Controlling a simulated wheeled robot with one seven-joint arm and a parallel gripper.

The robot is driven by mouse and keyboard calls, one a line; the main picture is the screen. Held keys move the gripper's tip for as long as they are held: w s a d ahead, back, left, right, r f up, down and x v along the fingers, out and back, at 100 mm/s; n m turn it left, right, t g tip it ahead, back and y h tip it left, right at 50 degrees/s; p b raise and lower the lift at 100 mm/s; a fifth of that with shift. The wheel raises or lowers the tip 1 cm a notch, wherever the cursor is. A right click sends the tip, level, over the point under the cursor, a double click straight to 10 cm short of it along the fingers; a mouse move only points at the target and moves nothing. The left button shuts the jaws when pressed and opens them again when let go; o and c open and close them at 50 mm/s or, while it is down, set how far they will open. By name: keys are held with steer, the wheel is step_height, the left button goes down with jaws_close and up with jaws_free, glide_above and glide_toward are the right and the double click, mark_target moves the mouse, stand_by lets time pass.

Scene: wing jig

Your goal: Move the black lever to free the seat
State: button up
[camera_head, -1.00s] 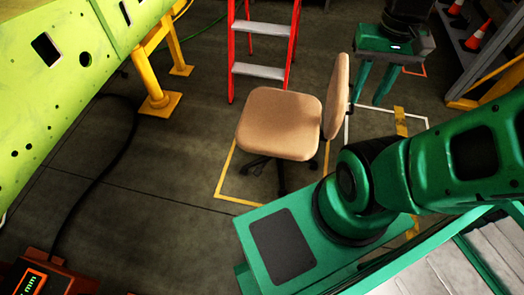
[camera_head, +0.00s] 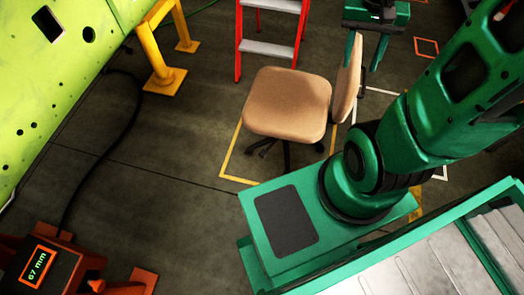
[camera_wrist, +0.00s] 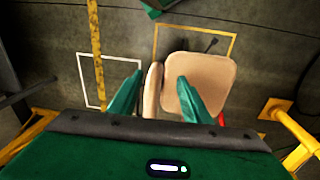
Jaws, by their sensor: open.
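The office chair has a tan seat (camera_head: 288,104) and an upright tan backrest (camera_head: 347,80) on its right, over a dark base with casters. My gripper (camera_head: 362,64) is open and empty, pointing down by the backrest. In the wrist view my gripper (camera_wrist: 158,76) has its two green fingers apart, with the backrest (camera_wrist: 152,90) between them in the picture and the seat (camera_wrist: 205,80) partly behind the right finger. I cannot tell whether it touches the backrest. A small dark bar (camera_wrist: 212,44) shows past the seat edge; I cannot tell if it is the black lever or a base leg.
A red stepladder (camera_head: 270,48) stands behind the chair. A yellow stand (camera_head: 163,80) and a green wing panel (camera_head: 50,90) are at left. An orange-framed display (camera_head: 38,265) reads 67 mm. A black cable (camera_head: 115,135) crosses the floor. Floor left of the chair is mostly clear.

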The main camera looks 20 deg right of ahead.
steer(key=w+a+f+m, duration=0.1)
steer(key=w+a+f, duration=0.1)
steer(key=w+f, duration=0.7)
steer(key=m+y, duration=0.1)
steer(key=m, duration=0.3)
glide_above(264, 152)
step_height(264, 152, down, 38)
step_height(264, 152, down, 10)
steer(key=shift+w+f, duration=0.15)
steer(key=shift+f, duration=0.1)
